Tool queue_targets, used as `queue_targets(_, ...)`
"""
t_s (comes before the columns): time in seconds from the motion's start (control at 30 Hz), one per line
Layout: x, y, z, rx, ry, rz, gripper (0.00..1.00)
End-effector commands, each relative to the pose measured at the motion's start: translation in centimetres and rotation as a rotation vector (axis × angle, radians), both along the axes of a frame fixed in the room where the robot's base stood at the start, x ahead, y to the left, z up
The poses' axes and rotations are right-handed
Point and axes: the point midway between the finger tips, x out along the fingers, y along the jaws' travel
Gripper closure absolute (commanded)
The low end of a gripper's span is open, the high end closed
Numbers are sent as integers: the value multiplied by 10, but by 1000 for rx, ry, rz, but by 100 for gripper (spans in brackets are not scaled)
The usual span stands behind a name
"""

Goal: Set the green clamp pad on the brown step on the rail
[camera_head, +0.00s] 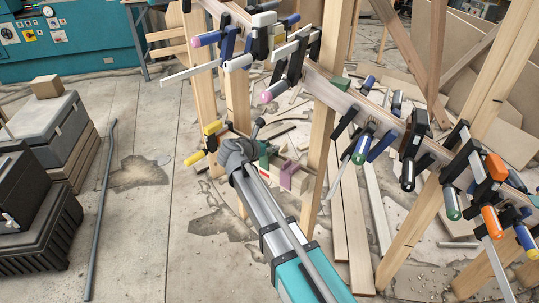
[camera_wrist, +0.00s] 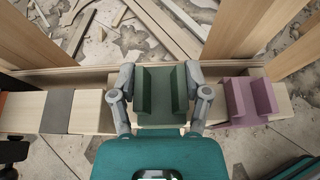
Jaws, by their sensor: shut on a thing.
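The green clamp pad (camera_wrist: 162,98), a channel shape with two raised side walls, is between the fingers of my gripper (camera_wrist: 160,82) in the wrist view. The fingers are shut on its left and right sides. The pad is over the pale wooden rail (camera_wrist: 92,112); I cannot tell whether it touches. An orange-brown patch (camera_wrist: 14,112), possibly the brown step, is at the left edge of the wrist view, partly cut off. In the head view my gripper (camera_head: 240,153) is at the low rail, and the pad is largely hidden.
A purple pad (camera_wrist: 251,101) sits on the rail just right of my gripper. A grey block (camera_wrist: 57,111) lies to the left. Wooden posts (camera_head: 320,140) rise close behind the rail. Several clamps hang on the upper beam (camera_head: 335,98). Concrete floor (camera_head: 150,230) is open at the left.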

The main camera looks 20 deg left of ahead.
Motion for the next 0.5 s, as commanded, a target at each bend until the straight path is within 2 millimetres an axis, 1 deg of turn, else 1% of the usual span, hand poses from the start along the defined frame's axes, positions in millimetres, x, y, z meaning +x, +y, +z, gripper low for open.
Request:
queue_targets(0.03, 0, 0, -10, 0, 0, 0, 94)
queue_targets(0.2, 0, 0, -22, 0, 0, 0, 94)
queue_targets(0.33, 0, 1, -26, 0, 0, 1, 94)
queue_targets(0.5, 0, 1, -26, 0, 0, 1, 94)
